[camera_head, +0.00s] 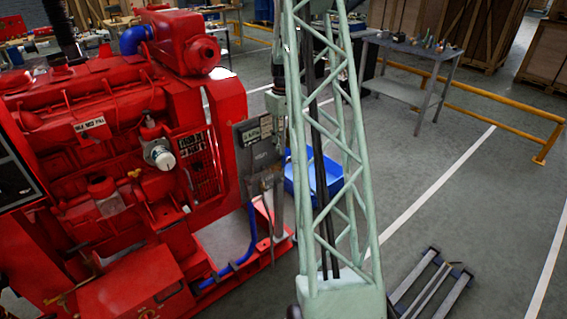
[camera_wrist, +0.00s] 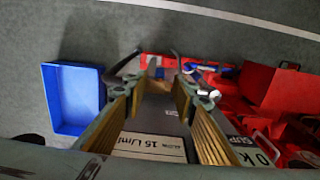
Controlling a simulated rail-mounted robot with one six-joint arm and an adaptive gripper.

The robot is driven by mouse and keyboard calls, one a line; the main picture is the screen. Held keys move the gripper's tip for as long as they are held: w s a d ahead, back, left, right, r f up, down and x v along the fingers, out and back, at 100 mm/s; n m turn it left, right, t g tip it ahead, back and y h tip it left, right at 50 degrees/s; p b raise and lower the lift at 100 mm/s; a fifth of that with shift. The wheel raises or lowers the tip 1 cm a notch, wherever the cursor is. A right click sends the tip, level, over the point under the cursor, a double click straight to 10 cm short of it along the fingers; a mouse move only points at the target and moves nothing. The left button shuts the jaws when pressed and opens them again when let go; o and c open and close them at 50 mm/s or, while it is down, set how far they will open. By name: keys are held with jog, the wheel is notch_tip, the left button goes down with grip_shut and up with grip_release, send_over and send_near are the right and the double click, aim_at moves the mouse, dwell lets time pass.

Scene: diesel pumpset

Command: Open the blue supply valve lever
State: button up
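My gripper (camera_wrist: 152,68) shows in the wrist view with its two dark curved fingers apart and nothing clearly held between them. A grey panel (camera_wrist: 155,120) with white labels, one reading 15 L/min, lies below and between the fingers. In the head view the grey panel (camera_head: 256,140) stands upright at the right end of the red pumpset (camera_head: 110,150). A small blue part (camera_wrist: 160,73) shows just past the fingertips; I cannot tell whether it is the supply valve lever or the blue pipe (camera_head: 232,268) at the base. No lever can be singled out, so its position cannot be told.
A blue bin (camera_wrist: 73,97) sits on the floor beside the panel; it also shows in the head view (camera_head: 322,175), partly hidden by my pale green lattice structure. A grey table (camera_head: 415,50) and yellow rail (camera_head: 490,103) stand behind.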

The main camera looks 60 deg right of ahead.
aim_at(283, 166)
jog(key=shift+f+b, duration=0.85)
jog(key=shift+f, duration=3.45)
jog(key=shift+c, duration=0.2)
grip_shut()
